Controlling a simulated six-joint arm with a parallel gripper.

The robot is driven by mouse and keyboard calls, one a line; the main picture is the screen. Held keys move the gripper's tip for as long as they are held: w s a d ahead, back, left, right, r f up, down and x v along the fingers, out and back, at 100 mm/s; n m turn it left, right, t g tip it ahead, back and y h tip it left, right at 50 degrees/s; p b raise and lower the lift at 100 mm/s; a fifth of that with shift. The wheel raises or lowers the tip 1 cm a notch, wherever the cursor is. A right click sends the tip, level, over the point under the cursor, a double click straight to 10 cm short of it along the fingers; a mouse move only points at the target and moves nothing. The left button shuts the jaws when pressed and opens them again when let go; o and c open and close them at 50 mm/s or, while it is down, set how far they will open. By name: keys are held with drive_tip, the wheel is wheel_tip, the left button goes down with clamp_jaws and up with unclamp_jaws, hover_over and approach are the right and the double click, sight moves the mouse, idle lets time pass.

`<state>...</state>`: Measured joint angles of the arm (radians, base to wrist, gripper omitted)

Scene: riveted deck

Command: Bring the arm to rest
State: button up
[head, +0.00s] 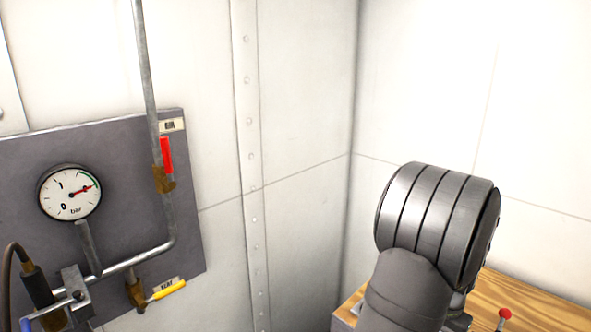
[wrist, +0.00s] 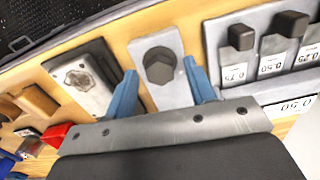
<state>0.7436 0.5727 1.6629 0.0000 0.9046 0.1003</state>
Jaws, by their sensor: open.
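My arm (head: 436,225) is bent, with its dark metal joint in front of the right-hand wall in the head view. My gripper is hidden there. In the wrist view my gripper (wrist: 159,66) is open, with two blue fingers spread apart and nothing held between them. The fingers point at a light grey plate (wrist: 145,45) bearing a dark hexagonal piece (wrist: 159,66). This piece appears between the fingertips in the picture; I cannot tell how far beyond them it is.
A wooden bench (head: 540,297) lies beneath my arm. Labelled dark pieces (wrist: 285,30) stand right of the gripper; a metal-topped block (wrist: 80,78) and a red block (wrist: 58,134) lie left. A wall panel (head: 110,165) carries a gauge (head: 70,192), pipes, red handle (head: 166,155) and yellow handle (head: 167,290).

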drive_tip(key=shift+m, duration=0.9)
wheel_tip(320, 180, up, 17)
drive_tip(key=n, duration=0.9)
drive_tip(key=shift+n, duration=0.3)
drive_tip(key=shift+r, duration=0.1)
drive_tip(key=shift+f+m, duration=0.15)
drive_tip(key=shift+m, duration=2.2)
drive_tip(key=shift+f+m, duration=0.15)
drive_tip(key=shift+m, duration=2.2)
